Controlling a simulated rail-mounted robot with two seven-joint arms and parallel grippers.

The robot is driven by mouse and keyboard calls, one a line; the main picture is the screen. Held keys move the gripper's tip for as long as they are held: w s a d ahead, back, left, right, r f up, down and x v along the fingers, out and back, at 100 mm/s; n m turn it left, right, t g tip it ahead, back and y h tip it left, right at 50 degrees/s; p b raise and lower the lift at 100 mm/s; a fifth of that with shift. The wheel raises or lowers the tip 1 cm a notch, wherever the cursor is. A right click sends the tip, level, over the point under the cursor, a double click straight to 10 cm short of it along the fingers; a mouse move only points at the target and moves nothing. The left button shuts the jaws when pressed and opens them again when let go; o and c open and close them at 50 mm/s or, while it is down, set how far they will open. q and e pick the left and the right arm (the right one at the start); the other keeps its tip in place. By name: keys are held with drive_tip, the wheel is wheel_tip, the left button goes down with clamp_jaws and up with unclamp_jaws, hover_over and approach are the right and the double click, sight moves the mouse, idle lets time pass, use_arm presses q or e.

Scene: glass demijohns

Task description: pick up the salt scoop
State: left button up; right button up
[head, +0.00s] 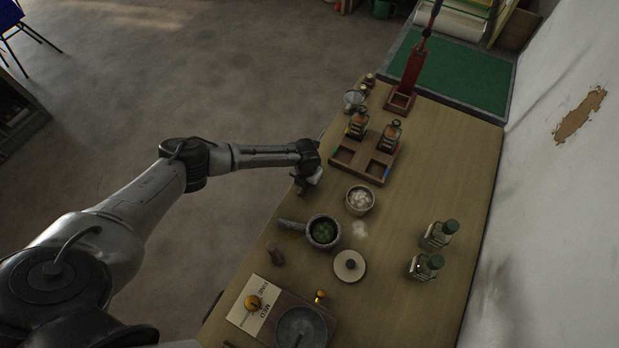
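I cannot pick out the salt scoop with certainty in the head view. A small round bowl (360,192) with white, salt-like contents stands near the middle of the table, and a white spill (360,230) lies just in front of it. A small brass-coloured item (320,295) lies nearer me, too small to identify. My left gripper (302,186) is at the table's left edge, left of the bowl and apart from it. The wrist covers most of its fingers, so its opening and anything between them are hidden. My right gripper is not in view.
A stone mortar (323,231) with green contents and a round lid (350,265) stand near the bowl. A wooden rack (346,154) holds two dark bottles. Two green-capped glass bottles (438,235) stand at right. A dark dish (301,328) is near me. The table's right side is mostly clear.

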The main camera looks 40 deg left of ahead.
use_arm(q)
clamp_jaws()
idle(0.4)
drive_tip(key=shift+r, duration=0.1)
